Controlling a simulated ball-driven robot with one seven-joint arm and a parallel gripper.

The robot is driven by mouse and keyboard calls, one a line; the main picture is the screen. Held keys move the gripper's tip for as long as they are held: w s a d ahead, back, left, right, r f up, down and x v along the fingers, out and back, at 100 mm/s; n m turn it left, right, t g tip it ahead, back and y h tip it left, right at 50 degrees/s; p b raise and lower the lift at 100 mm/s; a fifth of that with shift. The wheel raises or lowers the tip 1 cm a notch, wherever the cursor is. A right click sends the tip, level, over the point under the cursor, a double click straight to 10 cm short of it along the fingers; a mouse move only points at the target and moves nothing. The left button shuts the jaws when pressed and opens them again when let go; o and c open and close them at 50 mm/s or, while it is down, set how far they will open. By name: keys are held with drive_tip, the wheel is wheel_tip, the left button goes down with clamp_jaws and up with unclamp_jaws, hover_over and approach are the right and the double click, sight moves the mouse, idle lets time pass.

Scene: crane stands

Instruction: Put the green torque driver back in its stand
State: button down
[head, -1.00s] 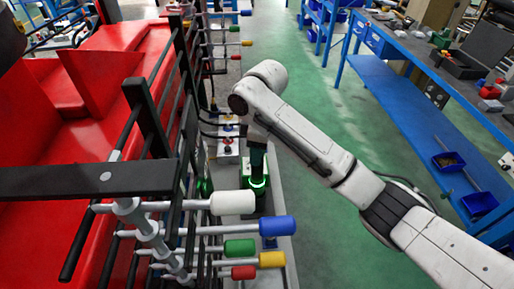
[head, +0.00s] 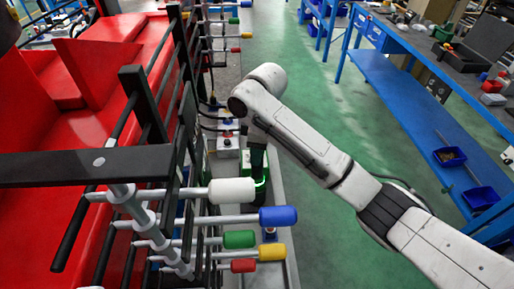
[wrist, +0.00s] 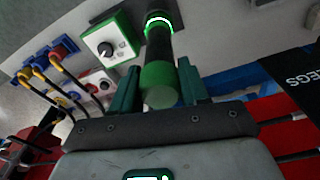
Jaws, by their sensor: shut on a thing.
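The green torque driver (wrist: 161,78) shows in the wrist view between the two green fingers of my gripper (wrist: 157,66). It has a green end towards the camera and a black body pointing away. My gripper is shut on it. A glowing green ring (wrist: 158,19) surrounds the far end of the black body, seemingly at the stand on the grey surface. I cannot tell how deep the driver sits there. In the head view my gripper (head: 258,158) points down beside the rack, above the green glow (head: 262,182); my wrist hides most of the driver.
A green-and-white box with a black knob (wrist: 106,45) sits beside the ring. Levers with white (head: 232,191), blue (head: 278,216) and other coloured handles stick out close by. A red machine (head: 60,120) stands left; green floor is clear at right before the blue bench (head: 400,85).

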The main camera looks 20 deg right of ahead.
drive_tip(key=shift+f, duration=0.25)
drive_tip(key=c, duration=0.8)
unclamp_jaws()
drive_tip(key=o, duration=0.3)
drive_tip(key=shift+f, duration=0.1)
drive_tip(key=r+p, duration=0.4)
drive_tip(key=r, duration=0.1)
drive_tip(key=shift+s+d+r+p, duration=0.1)
drive_tip(key=shift+d+r+p, duration=0.1)
drive_tip(key=shift+p, duration=0.2)
drive_tip(key=shift+f, duration=0.1)
